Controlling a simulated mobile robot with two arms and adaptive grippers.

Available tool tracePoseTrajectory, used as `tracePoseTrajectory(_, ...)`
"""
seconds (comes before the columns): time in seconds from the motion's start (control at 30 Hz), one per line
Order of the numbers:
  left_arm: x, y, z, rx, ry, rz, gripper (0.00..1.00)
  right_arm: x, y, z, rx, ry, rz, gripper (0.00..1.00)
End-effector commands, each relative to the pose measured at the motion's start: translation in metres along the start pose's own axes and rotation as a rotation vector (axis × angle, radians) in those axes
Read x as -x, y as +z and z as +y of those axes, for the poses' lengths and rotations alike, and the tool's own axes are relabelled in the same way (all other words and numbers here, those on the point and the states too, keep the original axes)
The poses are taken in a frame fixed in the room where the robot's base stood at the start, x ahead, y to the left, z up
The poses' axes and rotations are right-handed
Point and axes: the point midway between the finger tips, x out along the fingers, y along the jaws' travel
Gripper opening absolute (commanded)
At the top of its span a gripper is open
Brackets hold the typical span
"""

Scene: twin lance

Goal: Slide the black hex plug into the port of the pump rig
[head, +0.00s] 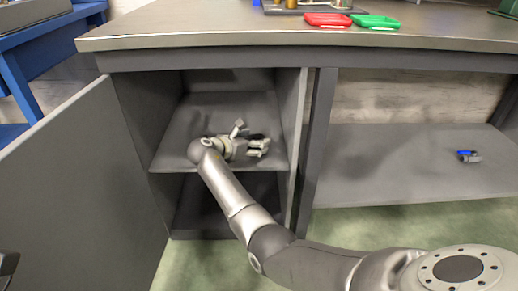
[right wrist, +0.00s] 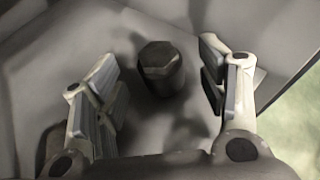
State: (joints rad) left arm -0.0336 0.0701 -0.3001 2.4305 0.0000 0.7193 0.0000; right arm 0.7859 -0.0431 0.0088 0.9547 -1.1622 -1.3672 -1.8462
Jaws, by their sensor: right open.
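The black hex plug (right wrist: 162,72) stands upright on the grey cabinet shelf in the right wrist view, its six-sided top toward the camera. In the head view only a small dark patch of it (head: 257,136) shows behind the fingers. My right gripper (head: 252,139) reaches into the open cabinet. In the right wrist view its open fingers (right wrist: 158,65) stand on either side of the plug, with gaps to both. The pump rig's port cannot be made out; brass parts on a dark board (head: 300,8) are cut off at the top edge.
The open cabinet door (head: 75,180) stands at the left. Cabinet side walls and the worktop (head: 200,30) enclose the right arm's reach. A red tray (head: 327,20) and a green tray (head: 376,22) lie on the worktop. A small blue and grey object (head: 468,156) lies on the right shelf (head: 400,165).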

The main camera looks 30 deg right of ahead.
Motion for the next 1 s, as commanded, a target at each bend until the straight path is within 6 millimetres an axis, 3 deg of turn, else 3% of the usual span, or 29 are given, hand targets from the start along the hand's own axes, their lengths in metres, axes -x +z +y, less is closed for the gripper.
tracePoseTrajectory(0.2, -0.004, -0.003, 0.002, -0.006, 0.018, 0.049, 0.32, -0.028, -0.003, 0.0, 0.0, -0.001, 0.0, 0.65)
tracePoseTrajectory(0.57, -0.009, -0.004, 0.002, -0.008, 0.023, 0.057, 0.32, -0.034, 0.0, 0.0, 0.0, 0.0, 0.001, 0.64)
tracePoseTrajectory(1.0, -0.009, -0.004, 0.003, -0.007, 0.023, 0.057, 0.32, -0.033, -0.001, 0.0, 0.0, 0.0, 0.001, 0.08)
